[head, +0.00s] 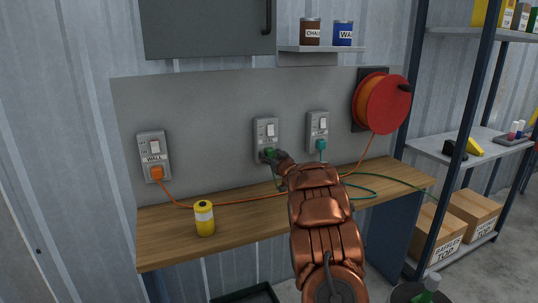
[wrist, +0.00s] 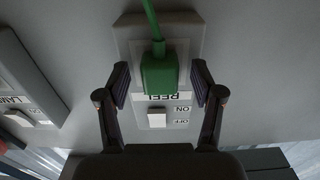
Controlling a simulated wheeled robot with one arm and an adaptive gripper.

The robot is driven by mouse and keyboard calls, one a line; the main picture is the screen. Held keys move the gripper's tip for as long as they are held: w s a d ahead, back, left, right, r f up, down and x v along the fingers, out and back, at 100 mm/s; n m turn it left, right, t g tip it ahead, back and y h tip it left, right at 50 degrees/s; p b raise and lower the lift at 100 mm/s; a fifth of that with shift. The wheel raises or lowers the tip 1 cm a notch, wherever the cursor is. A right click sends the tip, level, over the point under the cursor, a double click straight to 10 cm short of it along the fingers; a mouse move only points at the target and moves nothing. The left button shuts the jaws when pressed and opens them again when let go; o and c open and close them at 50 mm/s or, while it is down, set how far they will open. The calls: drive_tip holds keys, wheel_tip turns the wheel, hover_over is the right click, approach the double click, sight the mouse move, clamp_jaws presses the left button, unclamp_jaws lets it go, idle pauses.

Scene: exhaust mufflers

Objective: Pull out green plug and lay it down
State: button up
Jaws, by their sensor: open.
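The green plug (wrist: 158,75) sits in the socket plate labelled REEL (wrist: 187,35) in the wrist view, with its green cord running off the top of the picture. My gripper (wrist: 160,84) is open, with one finger on each side of the plug. A gap shows between each pad and the plug. In the head view the plug (head: 269,154) is a small green patch at the middle outlet (head: 266,129), partly hidden by my gripper (head: 274,157).
An orange plug (head: 157,173) is in the left outlet and a teal plug (head: 321,145) in the right one. Below, a wooden bench (head: 160,249) holds a yellow can (head: 204,219) and loose cords. A red reel (head: 383,103) hangs at right. Front bench space is partly clear.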

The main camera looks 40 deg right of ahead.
sight(271, 155)
drive_tip(key=shift+p, duration=0.4)
idle(0.5)
clamp_jaws()
idle(0.4)
drive_tip(key=shift+s+a, duration=0.15)
drive_tip(key=shift+s, duration=0.15)
drive_tip(key=shift+v, duration=2.55)
drive_tip(key=shift+s, duration=0.1)
drive_tip(key=shift+a, duration=0.15)
